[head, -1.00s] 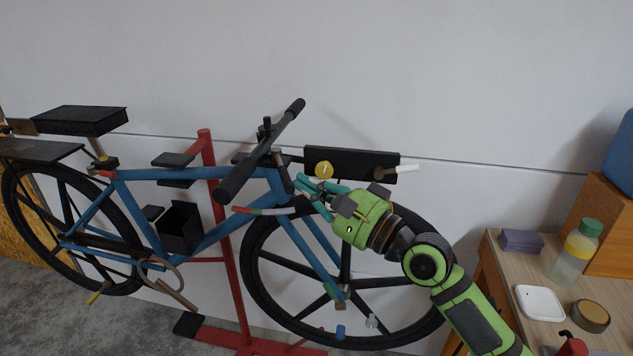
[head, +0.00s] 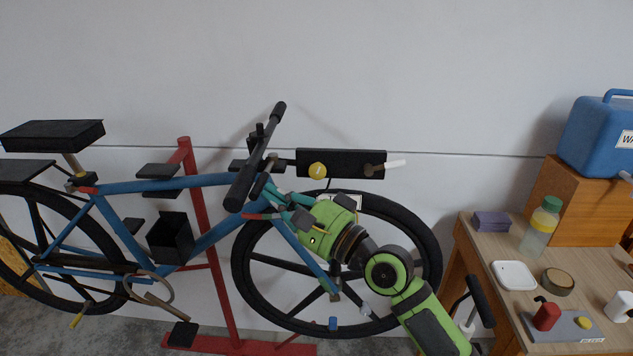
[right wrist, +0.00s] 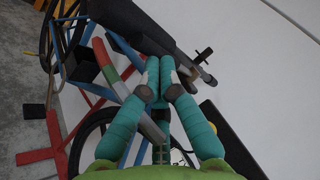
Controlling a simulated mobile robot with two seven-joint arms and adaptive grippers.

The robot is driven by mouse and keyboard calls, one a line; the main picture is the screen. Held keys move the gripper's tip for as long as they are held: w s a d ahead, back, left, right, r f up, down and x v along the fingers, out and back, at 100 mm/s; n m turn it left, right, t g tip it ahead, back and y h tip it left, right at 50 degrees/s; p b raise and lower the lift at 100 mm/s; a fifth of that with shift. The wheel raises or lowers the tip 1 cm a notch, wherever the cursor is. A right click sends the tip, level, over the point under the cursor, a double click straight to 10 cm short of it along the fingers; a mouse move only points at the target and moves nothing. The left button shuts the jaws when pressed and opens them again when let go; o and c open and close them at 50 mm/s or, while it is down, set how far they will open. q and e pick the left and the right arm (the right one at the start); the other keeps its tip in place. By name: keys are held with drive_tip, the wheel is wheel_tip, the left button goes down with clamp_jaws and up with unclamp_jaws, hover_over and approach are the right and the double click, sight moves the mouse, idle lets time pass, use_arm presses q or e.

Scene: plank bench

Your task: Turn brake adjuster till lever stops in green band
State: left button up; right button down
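The blue bicycle (head: 170,184) hangs on a red stand. Its dark handlebar (head: 258,158) points toward me. My left gripper is out of view.
A black box with a yellow knob (head: 317,170) and a white-tipped stub is right behind my gripper. The front wheel (head: 436,250) is below. The wooden bench (head: 485,262) at right holds a bottle (head: 541,228), a white dish (head: 514,275) and a tape roll (head: 557,282).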

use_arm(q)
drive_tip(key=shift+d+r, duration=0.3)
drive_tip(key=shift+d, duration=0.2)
use_arm(e)
drive_tip(key=shift+s+a+r, duration=0.1)
drive_tip(key=shift+s+a, duration=0.05)
drive_tip(key=shift+a, duration=0.35)
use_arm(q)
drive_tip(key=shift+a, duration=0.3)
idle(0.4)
